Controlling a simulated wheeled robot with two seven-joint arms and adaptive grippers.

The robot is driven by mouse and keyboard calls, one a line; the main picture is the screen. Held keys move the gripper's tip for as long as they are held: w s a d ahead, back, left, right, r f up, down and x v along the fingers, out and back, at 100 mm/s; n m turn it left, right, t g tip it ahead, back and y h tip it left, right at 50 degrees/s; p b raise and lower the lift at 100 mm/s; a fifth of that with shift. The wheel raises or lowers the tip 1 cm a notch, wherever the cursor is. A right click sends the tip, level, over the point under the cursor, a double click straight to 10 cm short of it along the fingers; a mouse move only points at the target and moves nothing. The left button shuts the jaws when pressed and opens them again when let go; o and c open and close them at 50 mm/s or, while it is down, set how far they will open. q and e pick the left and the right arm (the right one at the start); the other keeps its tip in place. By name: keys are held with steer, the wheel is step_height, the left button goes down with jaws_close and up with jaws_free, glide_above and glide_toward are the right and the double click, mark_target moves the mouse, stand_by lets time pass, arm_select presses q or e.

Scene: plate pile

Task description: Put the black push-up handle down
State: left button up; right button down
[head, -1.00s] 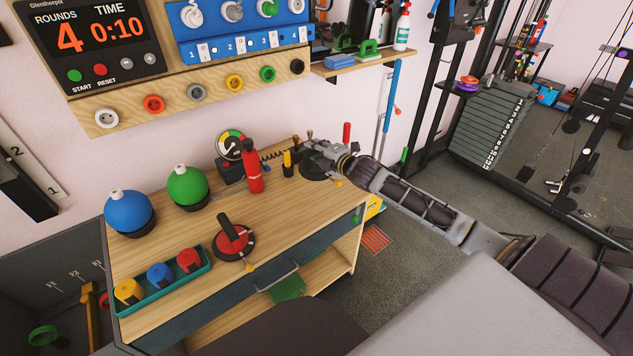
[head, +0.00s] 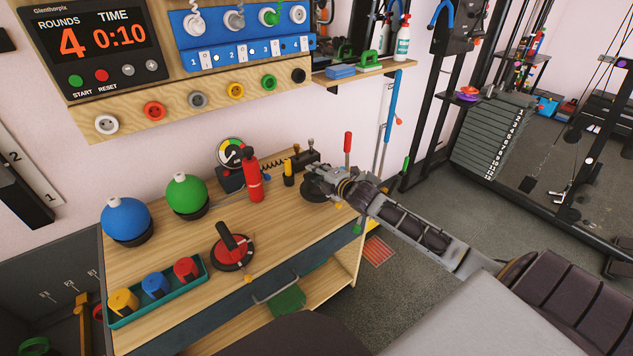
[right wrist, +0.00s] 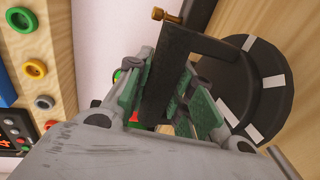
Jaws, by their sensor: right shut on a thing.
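The black push-up handle (head: 313,194) has a round black base and is at the table's right rear part. My right gripper (head: 326,180) is shut on its bar and partly covers it. In the right wrist view the black bar (right wrist: 164,85) runs between the green finger pads of the gripper (right wrist: 168,95). Its base (right wrist: 262,85), with white marks, is on the right, close to the wood. I cannot tell whether the base touches the tabletop. My left gripper is not in view.
On the wooden table (head: 285,232) stand a red bottle (head: 252,178), a gauge (head: 231,152), green and blue balls (head: 187,194), a red-based dial with a black lever (head: 232,252) and a teal tray (head: 205,283) of coloured pieces. The tabletop between dial and gripper is bare.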

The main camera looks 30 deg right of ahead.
mark_target(311, 198)
steer(key=shift+f, duration=0.25)
step_height(311, 198, down, 2)
steer(key=shift+f+b, duration=0.2)
steer(key=shift+b, duration=0.35)
steer(key=shift+f, duration=0.2)
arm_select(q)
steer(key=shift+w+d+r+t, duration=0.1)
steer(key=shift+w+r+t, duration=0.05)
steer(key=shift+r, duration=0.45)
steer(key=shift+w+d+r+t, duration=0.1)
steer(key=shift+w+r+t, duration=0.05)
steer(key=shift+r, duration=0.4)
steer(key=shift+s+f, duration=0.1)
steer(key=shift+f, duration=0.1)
arm_select(e)
steer(key=c, duration=1.6)
jaws_free()
steer(key=shift+f, duration=0.2)
steer(key=shift+c, duration=0.2)
steer(key=o, duration=0.4)
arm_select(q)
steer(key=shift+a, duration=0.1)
arm_select(e)
steer(key=shift+r, duration=0.1)
